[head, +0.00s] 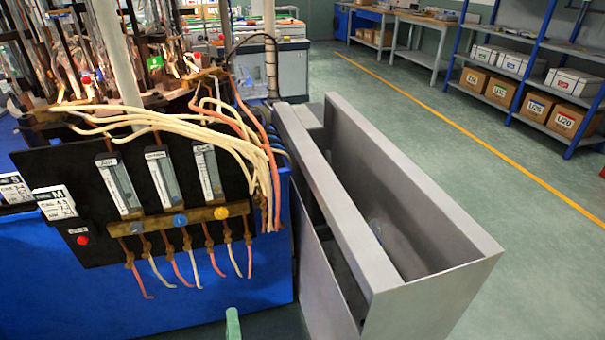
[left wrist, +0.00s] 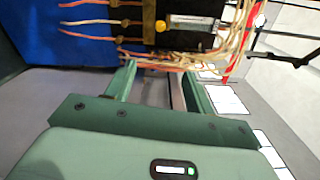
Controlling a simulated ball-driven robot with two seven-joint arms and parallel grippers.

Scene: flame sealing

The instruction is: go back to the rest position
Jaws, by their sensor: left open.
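My left gripper (head: 233,322) shows in the head view only as a small green tip at the bottom edge, in front of the blue machine base (head: 200,318) and left of the grey metal trough. In the left wrist view my left gripper (left wrist: 159,72) shows its two green fingers spread apart, with nothing between them. The fingers point toward the black panel and its pale hoses; I cannot tell how near they are. My right gripper is in neither view.
The black panel (head: 92,237) carries flow meters, coloured knobs and loose hoses (head: 225,118). The open grey trough (head: 435,285) stands close on the right. Green floor (head: 545,240) is clear beyond it. Blue shelves (head: 530,52) with boxes stand at the back right.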

